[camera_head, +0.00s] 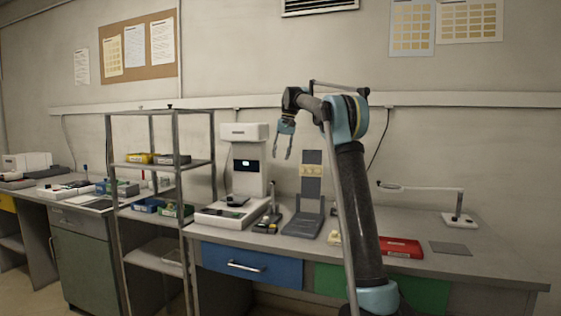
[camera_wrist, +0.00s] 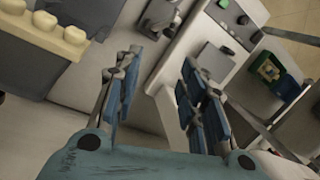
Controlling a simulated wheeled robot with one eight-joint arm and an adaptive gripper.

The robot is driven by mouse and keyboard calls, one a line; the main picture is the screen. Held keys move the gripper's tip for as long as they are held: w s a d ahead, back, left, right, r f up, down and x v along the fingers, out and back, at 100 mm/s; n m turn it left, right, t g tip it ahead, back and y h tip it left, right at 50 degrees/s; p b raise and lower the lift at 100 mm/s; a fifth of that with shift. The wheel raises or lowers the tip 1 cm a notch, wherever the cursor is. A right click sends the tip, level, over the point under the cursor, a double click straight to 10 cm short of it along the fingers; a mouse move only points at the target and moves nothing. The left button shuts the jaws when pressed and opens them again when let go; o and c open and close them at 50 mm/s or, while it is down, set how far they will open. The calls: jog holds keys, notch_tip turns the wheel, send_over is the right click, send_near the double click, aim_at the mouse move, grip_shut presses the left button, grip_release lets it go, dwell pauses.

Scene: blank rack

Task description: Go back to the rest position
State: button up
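My gripper (camera_head: 282,156) hangs from my raised, bent arm, with its fingers pointing down. It is in the air above the bench, in front of the wall. In the wrist view my gripper (camera_wrist: 155,75) has its two blue-padded fingers spread apart. Nothing is held between them. The white bench machine (camera_head: 244,165) with a small lit screen stands to the left of the gripper. An upright grey stand (camera_head: 311,192) with a row of yellowish pieces is to the right. These yellowish pieces (camera_wrist: 62,36) also show at upper left in the wrist view.
A metal shelf rack (camera_head: 165,162) with small bins stands left of the bench. A red case (camera_head: 400,247), a grey mat (camera_head: 450,248) and a white lamp (camera_head: 459,219) are at right. My arm hides part of the bench. The air around the gripper looks clear.

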jog(key=s+d+f+t, duration=0.1)
jog(key=s+d+f, duration=0.1)
jog(key=s+d, duration=0.5)
jog(key=s+d+f, duration=0.2)
jog(key=s+d, duration=0.1)
jog(key=s, duration=0.8)
jog(key=s+d+f+t, duration=0.1)
jog(key=s+d+f, duration=0.3)
jog(key=s, duration=0.5)
jog(key=s+d+f+h, duration=0.1)
jog(key=s+d+f, duration=0.3)
jog(key=s+f, duration=0.9)
jog(key=s+d+f+t+h, duration=0.1)
jog(key=s+d+f, duration=0.3)
jog(key=s+f, duration=0.9)
jog(key=shift+s+d+f, duration=0.15)
jog(key=shift+s+d, duration=0.1)
jog(key=shift+w+f, duration=0.2)
jog(key=shift+w, duration=0.3)
